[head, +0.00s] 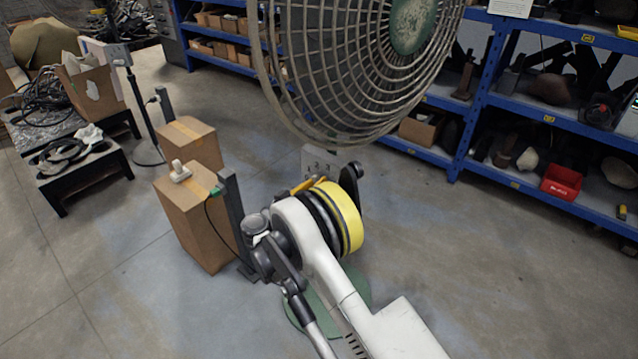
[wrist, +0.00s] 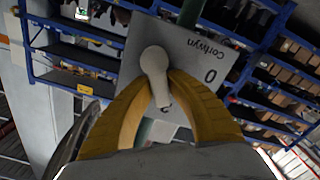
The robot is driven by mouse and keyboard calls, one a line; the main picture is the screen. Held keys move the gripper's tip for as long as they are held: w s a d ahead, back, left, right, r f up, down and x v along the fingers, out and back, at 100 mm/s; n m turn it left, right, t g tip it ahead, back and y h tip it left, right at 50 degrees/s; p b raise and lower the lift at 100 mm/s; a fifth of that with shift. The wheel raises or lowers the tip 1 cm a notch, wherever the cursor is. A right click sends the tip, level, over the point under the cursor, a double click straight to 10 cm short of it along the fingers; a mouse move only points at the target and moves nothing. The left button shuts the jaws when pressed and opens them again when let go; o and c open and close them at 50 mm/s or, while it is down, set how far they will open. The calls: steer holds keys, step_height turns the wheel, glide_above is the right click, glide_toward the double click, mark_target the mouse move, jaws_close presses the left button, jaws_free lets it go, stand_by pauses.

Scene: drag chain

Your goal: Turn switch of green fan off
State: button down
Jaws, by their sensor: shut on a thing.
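The green fan's wire cage (head: 300,70) and green hub (head: 413,25) fill the top middle of the head view. Its grey switch panel (head: 318,158), with numbers on it, shows just below the cage, partly hidden by my wrist. In the wrist view the panel (wrist: 215,60) appears upside down, with a "0" and a brand name. A grey switch knob (wrist: 154,62) sticks out from it. My gripper (wrist: 161,88), with yellow fingers, is shut on the knob's lever, one finger on each side. In the head view my gripper (head: 303,185) is mostly hidden.
Two cardboard boxes (head: 188,225) stand left of my arm, close to a dark post (head: 236,220). Blue shelves (head: 545,110) with parts and a red bin (head: 563,182) stand at the right. The fan's green base (head: 298,310) is on the floor under my arm. Floor at the right is clear.

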steer(key=n, duration=0.2)
steer(key=shift+w+a+f+n, duration=0.2)
steer(key=shift+w+f+n, duration=0.05)
steer(key=shift+n, duration=0.15)
steer(key=n, duration=0.3)
steer(key=f+n, duration=0.1)
steer(key=n, duration=0.2)
steer(key=f+n, duration=0.1)
steer(key=n, duration=0.2)
steer(key=shift+w+a+f, duration=0.25)
steer(key=shift+w+a, duration=0.05)
steer(key=shift+a, duration=0.1)
steer(key=c, duration=1.3)
jaws_free()
